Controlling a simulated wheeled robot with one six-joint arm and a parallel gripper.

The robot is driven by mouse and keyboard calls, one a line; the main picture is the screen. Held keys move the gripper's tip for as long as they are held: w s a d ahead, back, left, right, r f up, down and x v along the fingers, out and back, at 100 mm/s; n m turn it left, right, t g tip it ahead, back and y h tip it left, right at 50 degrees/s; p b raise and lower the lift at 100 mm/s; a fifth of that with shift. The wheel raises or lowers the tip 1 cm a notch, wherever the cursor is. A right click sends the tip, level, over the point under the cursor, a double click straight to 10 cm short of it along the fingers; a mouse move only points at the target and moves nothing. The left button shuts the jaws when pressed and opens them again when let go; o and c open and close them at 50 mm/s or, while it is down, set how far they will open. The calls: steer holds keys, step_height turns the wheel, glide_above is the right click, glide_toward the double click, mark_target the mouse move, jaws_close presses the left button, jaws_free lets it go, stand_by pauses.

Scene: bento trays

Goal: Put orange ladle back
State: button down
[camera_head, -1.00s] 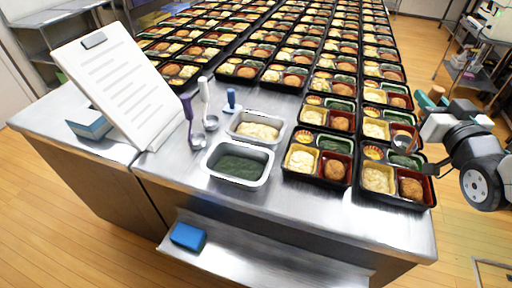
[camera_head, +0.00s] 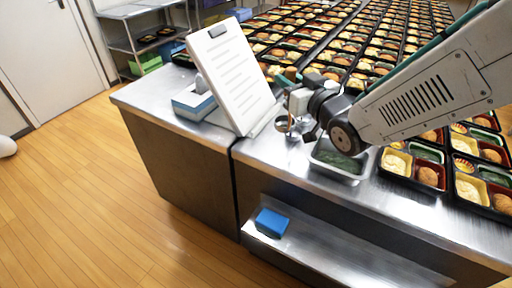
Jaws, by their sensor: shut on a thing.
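My gripper (camera_head: 296,100) is shut on the orange ladle. It is above the steel counter, just right of the white clipboard. The ladle's orange handle end (camera_head: 291,74) shows above the fingers, and its small round bowl hangs below them. I cannot tell whether the bowl touches the counter. My arm comes in from the right and hides the purple, white and blue-handled utensils and the pale food tub.
The white clipboard (camera_head: 234,80) leans beside a blue-and-white box (camera_head: 194,103). A steel tub of green food (camera_head: 341,162) sits just right of my gripper. Many bento trays (camera_head: 415,165) fill the right and back. A blue block (camera_head: 271,223) lies on the lower shelf.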

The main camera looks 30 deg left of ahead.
mark_target(284, 122)
step_height(284, 122, down, 10)
steer(key=shift+a+r, duration=0.15)
steer(key=shift+r, duration=0.1)
stand_by(0.3)
steer(key=c, duration=1.3)
jaws_free()
steer(key=shift+f, duration=0.15)
